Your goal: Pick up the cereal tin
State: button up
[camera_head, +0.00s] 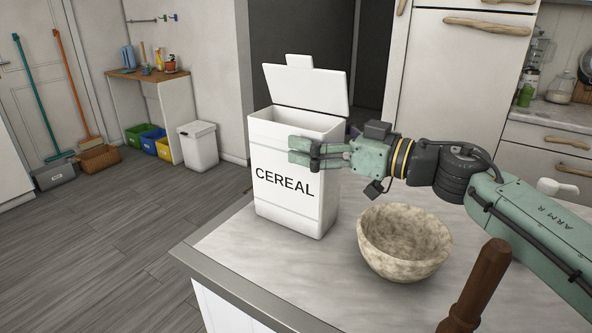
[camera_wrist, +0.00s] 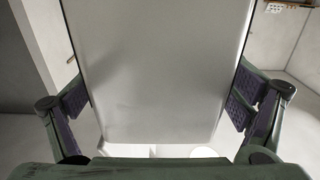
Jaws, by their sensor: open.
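The cereal tin (camera_head: 285,195) is a tall white box with "CEREAL" on its front, standing upright on the counter with its lid raised. In the wrist view its plain pale side (camera_wrist: 163,70) fills the middle. My gripper (camera_head: 300,152) is at the tin's upper part, reaching in from the right, with one finger across the front face. The wrist view shows my gripper (camera_wrist: 160,100) open, one finger on each side of the tin. Contact between the pads and the tin cannot be made out. The far finger is mostly hidden in the head view.
A speckled stone-like bowl (camera_head: 404,240) stands on the counter (camera_head: 270,275) right of the tin, below my arm. A brown wooden handle-like object (camera_head: 480,285) rises at the front right. Bare counter lies in front of the tin. The counter's edge runs along the left.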

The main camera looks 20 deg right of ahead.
jog(key=shift+x, duration=0.95)
jog(key=shift+d, duration=0.1)
jog(key=c, duration=2)
